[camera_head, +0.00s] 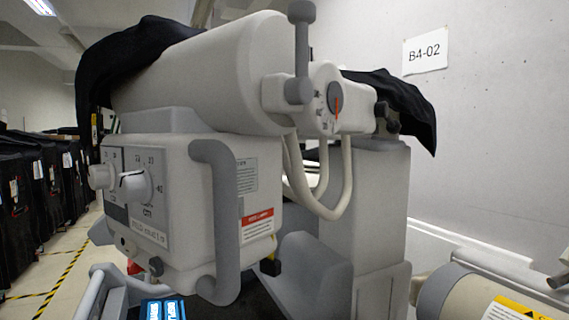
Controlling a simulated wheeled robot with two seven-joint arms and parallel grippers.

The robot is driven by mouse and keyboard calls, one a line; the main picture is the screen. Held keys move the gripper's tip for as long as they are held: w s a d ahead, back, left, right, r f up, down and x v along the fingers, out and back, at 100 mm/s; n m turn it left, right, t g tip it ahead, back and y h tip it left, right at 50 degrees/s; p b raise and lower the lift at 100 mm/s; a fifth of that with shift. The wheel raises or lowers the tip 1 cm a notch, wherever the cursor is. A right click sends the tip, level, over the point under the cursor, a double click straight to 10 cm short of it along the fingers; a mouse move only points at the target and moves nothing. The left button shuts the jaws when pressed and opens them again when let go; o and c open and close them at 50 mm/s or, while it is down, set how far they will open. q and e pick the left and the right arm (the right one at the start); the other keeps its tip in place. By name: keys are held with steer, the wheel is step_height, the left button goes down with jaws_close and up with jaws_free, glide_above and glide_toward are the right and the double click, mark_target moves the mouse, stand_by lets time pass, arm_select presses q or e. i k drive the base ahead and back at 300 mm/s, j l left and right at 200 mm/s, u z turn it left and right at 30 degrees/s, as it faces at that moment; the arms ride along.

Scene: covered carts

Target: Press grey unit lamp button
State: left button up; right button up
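The grey unit (215,190) fills the middle of the head view. It has a boxy head with a control panel (137,200) on its left front face. The panel carries two round knobs, a left one (102,177) and a right one (135,185) with a pointer, above printed lettering. A small round button-like part (124,244) sits below the panel, near a dark knob (156,266). I cannot tell which part is the lamp button. Neither of my grippers shows in this view.
A thick grey handle (218,220) curves down beside the panel. A black cover (135,50) drapes over the unit's top. Several black-covered carts (35,190) line the left. Floor with yellow-black tape (62,275) is open at left.

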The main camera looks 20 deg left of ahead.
mark_target(130, 250)
steer(key=k+l+u, duration=0.1)
steer(key=u, duration=1.4)
